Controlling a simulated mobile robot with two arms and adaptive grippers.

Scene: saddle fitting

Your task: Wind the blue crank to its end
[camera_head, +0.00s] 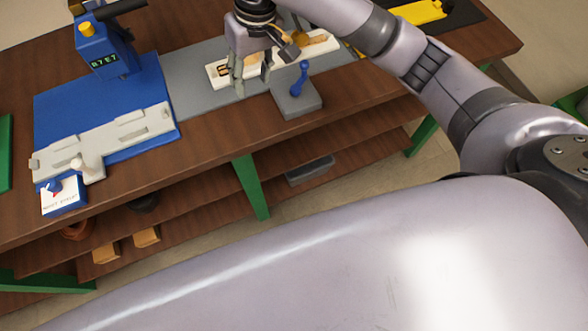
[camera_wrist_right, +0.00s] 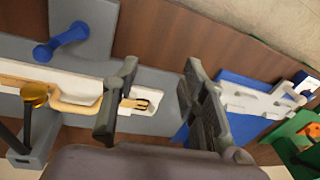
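The blue crank (camera_head: 301,78) stands on a grey block (camera_head: 293,106) near the front edge of the bench. In the right wrist view the crank (camera_wrist_right: 62,42) lies at upper left, with a round knob at each end of its arm. My right gripper (camera_head: 247,75) is to the left of the crank, over a white tray, and does not touch the crank. In the right wrist view its two fingers (camera_wrist_right: 157,95) are wide apart with nothing gripped between them. My left gripper is not in view.
The white tray (camera_head: 216,76) holds a tan tool with a gold part. A blue device (camera_head: 103,52) with a display stands at the back left, behind a grey-white fixture (camera_head: 105,140). A small white and blue box (camera_head: 62,198) sits at the front left. Yellow item (camera_head: 420,12) far right.

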